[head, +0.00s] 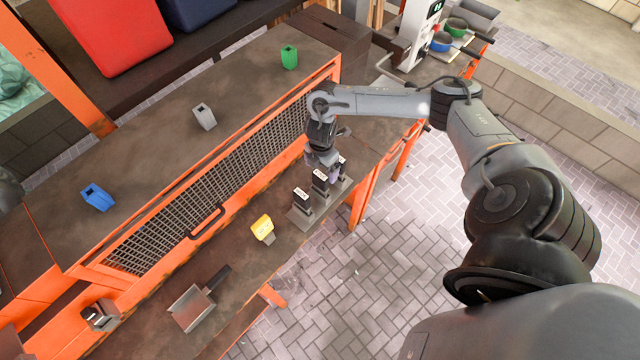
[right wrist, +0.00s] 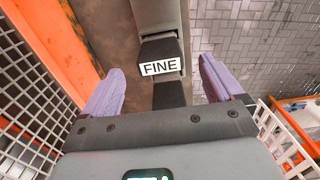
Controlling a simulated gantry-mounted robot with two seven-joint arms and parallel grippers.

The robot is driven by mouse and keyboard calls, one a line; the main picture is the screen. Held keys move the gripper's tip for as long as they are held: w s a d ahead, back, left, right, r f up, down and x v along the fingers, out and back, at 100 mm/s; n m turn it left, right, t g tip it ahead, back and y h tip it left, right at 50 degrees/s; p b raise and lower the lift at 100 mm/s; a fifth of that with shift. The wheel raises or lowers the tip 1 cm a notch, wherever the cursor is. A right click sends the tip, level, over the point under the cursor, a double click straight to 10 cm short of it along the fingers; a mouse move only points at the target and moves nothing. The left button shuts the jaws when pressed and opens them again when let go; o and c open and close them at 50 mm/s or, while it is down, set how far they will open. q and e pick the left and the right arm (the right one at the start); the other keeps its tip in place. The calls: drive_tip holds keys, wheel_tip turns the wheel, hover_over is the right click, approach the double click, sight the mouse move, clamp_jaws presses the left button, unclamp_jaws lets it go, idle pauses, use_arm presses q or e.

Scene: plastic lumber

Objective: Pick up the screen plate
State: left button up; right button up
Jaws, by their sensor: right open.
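Several screen plates with black handles and white labels stand in a grey rack (head: 300,217) on the near bench. One screen plate (head: 303,203) is at the rack's near-left end and another (head: 320,184) is beside it. My right gripper (head: 324,163) is above the far part of the rack, pointing down, and partly hides the handles there. In the right wrist view, its purple fingers are open, one on each side of a handle labelled FINE (right wrist: 160,67), with gaps between. A second black handle (right wrist: 168,95) shows closer to the palm. My left gripper is not in view.
A yellow block (head: 263,228) and a scoop-like metal pan (head: 192,306) lie on the near bench. An orange-framed mesh screen (head: 210,185) rises behind the rack. Blue (head: 97,197), grey (head: 204,117) and green (head: 289,57) pieces sit on the upper surface.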

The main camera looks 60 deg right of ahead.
drive_tip(key=shift+a+f+p, duration=0.15)
drive_tip(key=shift+f+p, duration=0.15)
drive_tip(key=shift+f, duration=1.1)
drive_tip(key=shift+a+f+p, duration=0.1)
drive_tip(key=shift+f+p, duration=0.15)
drive_tip(key=shift+f, duration=1.55)
drive_tip(key=c, duration=1.2)
drive_tip(key=shift+r, duration=0.1)
wheel_tip(320, 180, up, 11)
drive_tip(key=shift+w+f, duration=0.1)
drive_tip(key=shift+f, duration=0.1)
wheel_tip(320, 180, up, 2)
drive_tip(key=p, duration=0.2)
wheel_tip(320, 180, up, 5)
drive_tip(key=p, duration=0.5)
hover_over(320, 175)
drive_tip(key=shift+r+p, duration=0.35)
drive_tip(key=shift+r, duration=0.8)
